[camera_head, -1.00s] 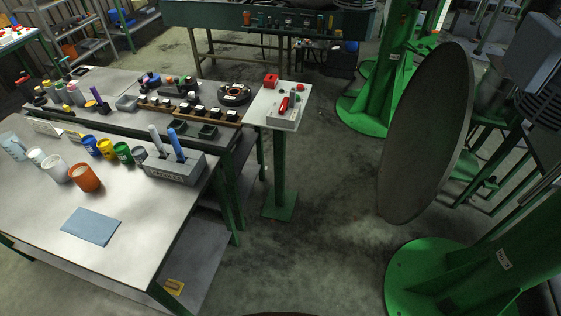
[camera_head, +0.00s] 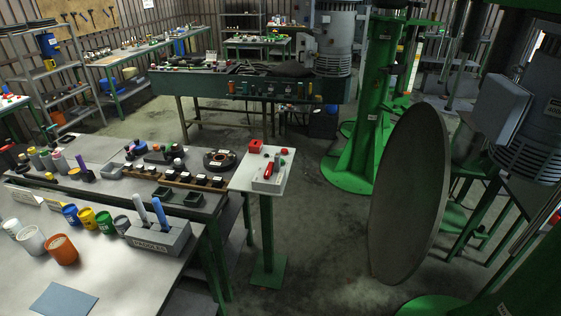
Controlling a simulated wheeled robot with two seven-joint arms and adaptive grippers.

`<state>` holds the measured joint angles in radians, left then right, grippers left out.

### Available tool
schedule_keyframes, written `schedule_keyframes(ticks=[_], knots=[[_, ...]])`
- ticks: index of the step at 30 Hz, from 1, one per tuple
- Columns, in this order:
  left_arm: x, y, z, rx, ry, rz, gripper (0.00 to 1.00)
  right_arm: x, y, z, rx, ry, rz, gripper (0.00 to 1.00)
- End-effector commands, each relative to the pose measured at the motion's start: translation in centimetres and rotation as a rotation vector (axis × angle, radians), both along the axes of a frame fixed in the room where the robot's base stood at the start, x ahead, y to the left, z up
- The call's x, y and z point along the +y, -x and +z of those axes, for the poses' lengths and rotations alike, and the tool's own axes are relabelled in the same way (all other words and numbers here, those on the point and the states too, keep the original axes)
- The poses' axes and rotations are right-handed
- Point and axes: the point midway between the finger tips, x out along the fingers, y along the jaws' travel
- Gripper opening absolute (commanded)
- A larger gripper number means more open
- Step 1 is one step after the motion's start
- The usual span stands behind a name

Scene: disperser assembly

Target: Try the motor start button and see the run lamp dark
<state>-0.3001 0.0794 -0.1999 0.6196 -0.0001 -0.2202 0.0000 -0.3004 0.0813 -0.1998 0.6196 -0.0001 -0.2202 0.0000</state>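A small pedestal stand (camera_head: 241,181) with a white top and green post stands right of the workbenches. On it is a pale control box (camera_head: 263,184) with a red handle-like part (camera_head: 269,170) and small coloured buttons or lamps too small to tell apart. A red block (camera_head: 255,146) sits at the stand's back left. I cannot tell which part is the motor start button or the run lamp, nor whether any lamp is lit. Neither of my grippers is in view.
A large grey disc (camera_head: 408,195) stands upright at the right, by green machine columns (camera_head: 362,145). Floor between stand and disc (camera_head: 325,240) is clear.

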Motion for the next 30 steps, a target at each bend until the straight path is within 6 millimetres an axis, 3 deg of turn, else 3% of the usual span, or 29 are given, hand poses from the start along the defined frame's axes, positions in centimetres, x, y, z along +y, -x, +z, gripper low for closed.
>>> schedule_keyframes(ticks=[17,30], knots=[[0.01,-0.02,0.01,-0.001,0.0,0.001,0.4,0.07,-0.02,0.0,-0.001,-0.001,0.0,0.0],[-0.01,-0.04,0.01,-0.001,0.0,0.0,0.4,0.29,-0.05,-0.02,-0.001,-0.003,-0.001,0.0]])
